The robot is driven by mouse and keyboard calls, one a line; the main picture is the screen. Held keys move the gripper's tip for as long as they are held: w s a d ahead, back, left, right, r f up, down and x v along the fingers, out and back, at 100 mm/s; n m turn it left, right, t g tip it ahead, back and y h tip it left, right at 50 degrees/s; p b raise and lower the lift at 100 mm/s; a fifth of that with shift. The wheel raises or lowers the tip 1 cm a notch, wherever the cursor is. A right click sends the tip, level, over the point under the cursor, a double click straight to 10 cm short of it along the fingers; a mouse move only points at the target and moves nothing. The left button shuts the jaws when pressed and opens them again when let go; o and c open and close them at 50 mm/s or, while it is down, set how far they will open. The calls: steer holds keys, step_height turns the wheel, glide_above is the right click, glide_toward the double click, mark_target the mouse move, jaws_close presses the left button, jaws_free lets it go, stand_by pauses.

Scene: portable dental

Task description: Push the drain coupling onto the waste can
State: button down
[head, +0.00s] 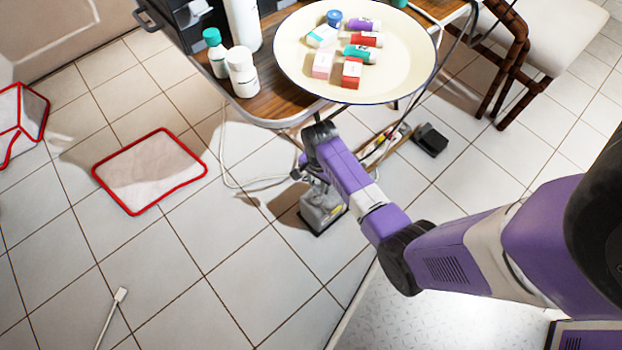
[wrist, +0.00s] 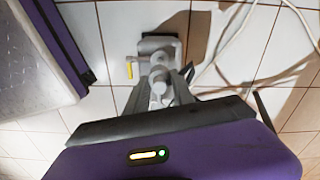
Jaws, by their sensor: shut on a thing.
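The waste can (head: 322,208) is a grey, see-through box with a dark base and a yellow mark, standing on the tiled floor below the table's front edge. It also shows in the wrist view (wrist: 160,43), beyond the gripper. My gripper (head: 305,177) is above the can and points down towards it. In the wrist view my gripper (wrist: 165,84) is shut on a light grey, rounded fitting, which looks like the drain coupling (wrist: 158,82). The coupling lines up with the can there. Whether it touches the can's port cannot be told. My arm hides much of this in the head view.
A wooden table with a round cream tray (head: 290,62) of small boxes and tubes stands behind. A pale cable (head: 228,160) lies on the floor left of the can. A black pedal (head: 430,140) is to the right. Floor at left is mostly clear, with a red-edged mat (head: 150,172).

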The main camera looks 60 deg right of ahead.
mark_target(317, 196)
steer(key=shift+f+b, duration=1.65)
steer(key=shift+b, duration=0.2)
steer(key=shift+f+p, duration=0.3)
steer(key=shift+f, duration=0.1)
steer(key=shift+f, duration=0.15)
steer(key=shift+f+b, duration=0.75)
steer(key=shift+f, duration=0.35)
steer(key=shift+f+b, duration=0.35)
steer(key=shift+f, duration=0.45)
stand_by(0.4)
steer(key=c, duration=1)
jaws_free()
steer(key=shift+r, duration=0.15)
